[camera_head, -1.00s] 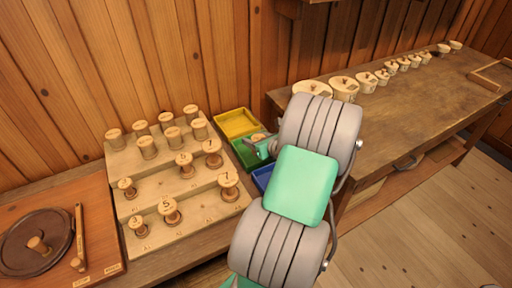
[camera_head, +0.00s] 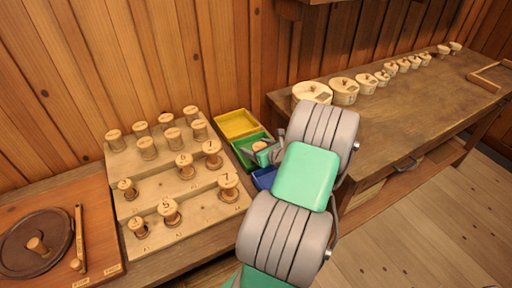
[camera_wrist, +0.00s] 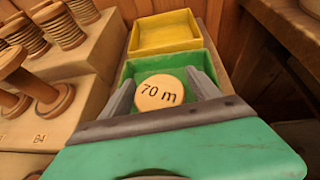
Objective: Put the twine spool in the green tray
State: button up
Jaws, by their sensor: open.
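A wooden spool with a round top marked "70 m" (camera_wrist: 160,92) is inside the green tray in the wrist view, seen from above and upright. Its lower part is hidden, so I cannot tell whether it touches the floor. In the head view its top (camera_head: 259,146) shows beside my gripper. The green tray (camera_head: 240,147) is between the yellow and blue ones; its rim also shows in the wrist view (camera_wrist: 128,70). My gripper (camera_wrist: 163,98) is open, with one finger on each side of the spool. No label naming twine is readable.
The yellow tray (camera_head: 236,122) lies behind the green one, the blue tray (camera_head: 264,178) in front. A stepped rack (camera_head: 150,180) of several spools stands to the left. On the right, a bench (camera_head: 400,120) carries a row of round wooden boxes. A plank wall is behind.

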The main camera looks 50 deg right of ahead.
jog(key=shift+s+r, duration=0.15)
jog(key=shift+r, duration=0.1)
jog(key=v, duration=1.1)
jog(key=shift+s+a+r, duration=0.15)
jog(key=shift+s, duration=0.2)
jog(key=shift+a, duration=0.1)
